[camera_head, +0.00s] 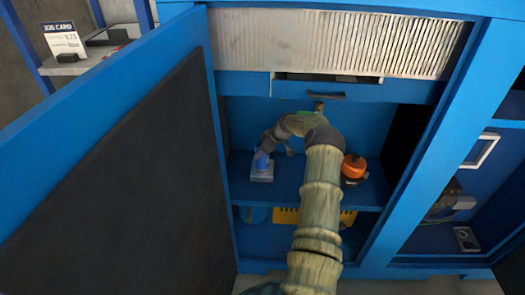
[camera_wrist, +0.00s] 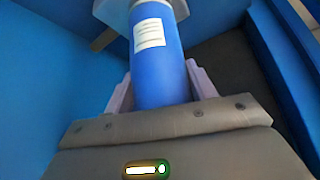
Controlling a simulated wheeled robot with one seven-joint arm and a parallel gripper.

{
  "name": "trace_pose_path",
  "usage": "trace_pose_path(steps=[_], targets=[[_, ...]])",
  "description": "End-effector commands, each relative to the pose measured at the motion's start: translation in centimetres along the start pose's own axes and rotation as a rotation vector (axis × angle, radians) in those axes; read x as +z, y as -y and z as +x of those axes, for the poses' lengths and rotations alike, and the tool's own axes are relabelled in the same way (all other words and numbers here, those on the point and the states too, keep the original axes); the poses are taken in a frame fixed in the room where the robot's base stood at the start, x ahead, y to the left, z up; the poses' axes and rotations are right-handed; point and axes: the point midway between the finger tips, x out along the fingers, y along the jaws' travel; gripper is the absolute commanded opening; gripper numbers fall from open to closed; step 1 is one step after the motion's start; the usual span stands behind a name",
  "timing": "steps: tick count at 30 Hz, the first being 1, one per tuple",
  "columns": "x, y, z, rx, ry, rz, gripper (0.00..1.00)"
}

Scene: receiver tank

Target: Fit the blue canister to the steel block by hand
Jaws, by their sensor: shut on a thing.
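The blue canister (camera_wrist: 157,62), with a white label, stands between the two pale purple fingers of my gripper (camera_wrist: 160,88) in the wrist view. The fingers are shut on it. In the head view only a little of the canister (camera_head: 262,161) shows below my gripper (camera_head: 265,151). The pale grey steel block (camera_head: 262,175) sits on the cabinet shelf directly under it. In the wrist view a grey piece, seemingly the block (camera_wrist: 109,13), shows at the canister's far end. I cannot tell whether the canister is seated in it.
An orange round object (camera_head: 354,168) stands on the shelf right of my arm. The open blue cabinet door (camera_head: 110,165) fills the left side. A drawer (camera_head: 345,89) hangs above the shelf. A yellow object (camera_head: 287,216) lies on the lower level. A job card (camera_head: 62,40) stands far left.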

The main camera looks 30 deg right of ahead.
Motion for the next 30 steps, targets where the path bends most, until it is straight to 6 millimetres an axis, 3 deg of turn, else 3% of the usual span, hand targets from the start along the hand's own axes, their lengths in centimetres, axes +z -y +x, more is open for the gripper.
trace_pose_path(steps=[30], targets=[[0.18,0.03,0.45,0.023,0.000,0.031,0.19]])
